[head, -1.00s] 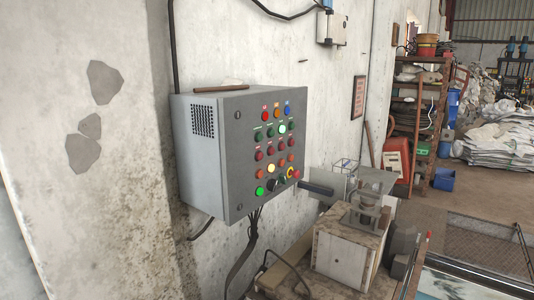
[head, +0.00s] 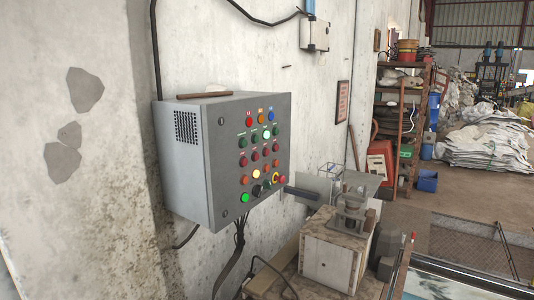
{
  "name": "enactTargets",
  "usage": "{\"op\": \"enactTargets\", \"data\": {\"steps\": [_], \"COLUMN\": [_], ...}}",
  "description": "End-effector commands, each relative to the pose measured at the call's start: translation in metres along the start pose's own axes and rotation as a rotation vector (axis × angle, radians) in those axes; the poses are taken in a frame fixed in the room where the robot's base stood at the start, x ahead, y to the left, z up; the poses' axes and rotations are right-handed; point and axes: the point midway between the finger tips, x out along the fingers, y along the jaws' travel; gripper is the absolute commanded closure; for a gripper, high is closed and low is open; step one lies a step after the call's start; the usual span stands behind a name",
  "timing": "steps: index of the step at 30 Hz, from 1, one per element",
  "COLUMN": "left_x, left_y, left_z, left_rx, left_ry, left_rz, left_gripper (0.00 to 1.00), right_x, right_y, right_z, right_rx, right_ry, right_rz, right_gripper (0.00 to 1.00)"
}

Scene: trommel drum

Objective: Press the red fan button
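A grey control box (head: 185,150) is mounted on the white wall, left of the picture's middle. Its front carries rows of round buttons and lamps. A red one (head: 249,121) is at the top left, and a row of darker red ones (head: 243,160) sits lower down. A red knob on a yellow ring (head: 280,178) is at the lower right, and a lit green one (head: 245,198) at the lower left. The labels are too small to read, so I cannot tell which is the fan button. Neither of my grippers is in view.
A dark bar (head: 302,193) juts out beside the box's lower right corner. Below stands a bench with a wooden-sided block (head: 330,262) and a metal device on it. Cables (head: 233,262) hang under the box. Shelves (head: 400,125) and white sacks (head: 485,140) stand farther back right.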

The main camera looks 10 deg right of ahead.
Motion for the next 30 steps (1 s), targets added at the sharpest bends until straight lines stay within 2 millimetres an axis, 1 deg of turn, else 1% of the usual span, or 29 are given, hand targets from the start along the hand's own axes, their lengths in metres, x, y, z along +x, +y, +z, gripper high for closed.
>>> {"op": "enactTargets", "data": {"steps": [1,7,30], "left_x": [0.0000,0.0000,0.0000], "left_y": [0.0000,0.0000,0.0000], "left_z": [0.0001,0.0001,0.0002], "left_rx": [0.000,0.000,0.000], "left_ry": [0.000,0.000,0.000], "left_rz": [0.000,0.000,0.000], "left_gripper": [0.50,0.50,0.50], "right_x": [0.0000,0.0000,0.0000], "right_y": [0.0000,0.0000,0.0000], "right_z": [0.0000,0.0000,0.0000], "right_rx": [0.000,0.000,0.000], "right_ry": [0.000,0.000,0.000], "right_rz": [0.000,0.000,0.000], "right_gripper": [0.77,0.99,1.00]}}
